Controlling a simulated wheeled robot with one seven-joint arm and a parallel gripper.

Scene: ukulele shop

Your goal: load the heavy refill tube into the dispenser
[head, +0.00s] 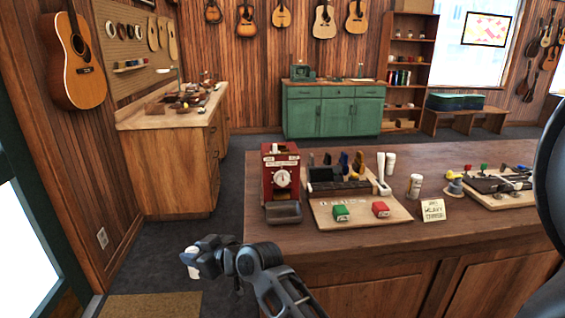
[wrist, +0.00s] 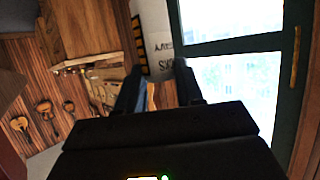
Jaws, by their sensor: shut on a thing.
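My gripper (head: 205,260) is shut on a white tube (head: 191,264), held in the air left of the counter's front corner. In the wrist view the tube (wrist: 157,35) stands out beyond the fingers; its dark lettering is only partly readable, and a dark strip with orange marks runs along one side. The dispenser (head: 281,172) is a red box with a round white dial and a grey tray at its foot. It stands upright on the counter's left end, right of and beyond my gripper, well apart from the tube.
A wooden board (head: 360,212) with green and red boxes lies beside the dispenser. A white bottle (head: 415,187) and a handwritten card (head: 432,210) stand further right on the counter (head: 340,237). A workbench (head: 165,125) is at left; open floor (head: 190,232) lies between it and the counter.

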